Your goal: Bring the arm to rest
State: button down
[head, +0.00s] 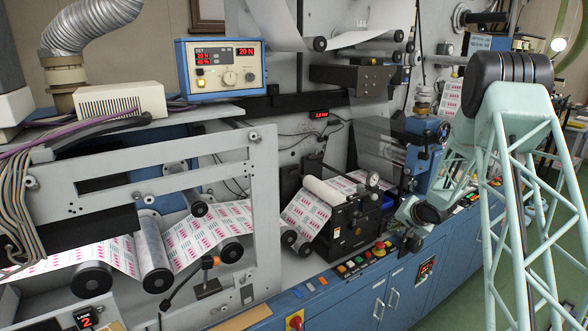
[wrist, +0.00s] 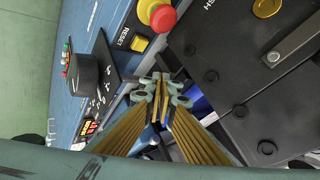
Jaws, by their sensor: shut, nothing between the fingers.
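My gripper (wrist: 160,84) shows in the wrist view, its pale green fingertips together and its long brown-gold fingers running back to the lower edge. It is shut and holds nothing. It is over the front of the machine, between the blue control panel (wrist: 112,52) and a black bolted block (wrist: 235,90). In the head view my pale green lattice arm fills the right side and bends down toward the panel beside the black unit (head: 352,222). The fingers are not clear there.
A red stop button (wrist: 162,14) and a yellow reset button (wrist: 138,42) are close to the fingertips. A dark knob-like part (wrist: 90,74) stands on the panel. The printed web (head: 205,240) runs over rollers at left. Green floor (wrist: 28,70) is open beyond the cabinet.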

jog(key=s+a+r+h, duration=0.1)
jog(key=s+r, duration=0.2)
jog(key=r, duration=0.3)
jog(key=s+a+r+n+b, duration=0.1)
jog(key=s+a+r, duration=0.15)
jog(key=r, duration=0.45)
jog(key=s+a+r+h, duration=0.1)
jog(key=s+r, duration=0.2)
jog(key=r, duration=0.3)
jog(key=s+a+r+n+g+h, duration=0.1)
jog(key=s+a+r, duration=0.2)
jog(key=s+r, duration=0.35)
jog(key=s+a+r+n+g, duration=0.1)
jog(key=s+a+r, duration=0.2)
jog(key=s+r, duration=0.35)
jog(key=s+a+n+g+y+b, duration=0.1)
jog(key=s+a, duration=0.5)
jog(key=s, duration=1.1)
jog(key=s+a+r+n+g+b, duration=0.1)
jog(key=s+a, duration=0.5)
jog(key=s, duration=1)
jog(key=s+a+n+g+y+b, duration=0.1)
jog(key=s+a+n, duration=0.2)
jog(key=s, duration=1.4)
jog(key=a, duration=0.3)
jog(key=shift+s+a+r+y, duration=0.3)
jog(key=shift+r, duration=0.05)
